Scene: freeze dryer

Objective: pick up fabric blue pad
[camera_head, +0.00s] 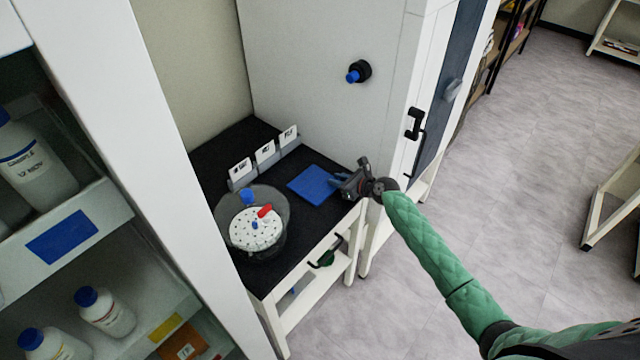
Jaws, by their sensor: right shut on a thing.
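The fabric blue pad (313,184) is a flat blue square on the black top of the small table (222,151). My right gripper (338,184) reaches in from the right over the table's right edge and is shut on the pad's right edge. The pad appears to lie flat on the table or just above it; I cannot tell which. The fingertips are small and dark in this view. My left gripper is not in view.
A round clear vessel with a white perforated top (257,230) stands left of the pad. White label cards (265,152) stand behind it. A tall white cabinet (320,70) rises behind the table. Shelves with bottles (30,160) are at the left. The floor at right is open.

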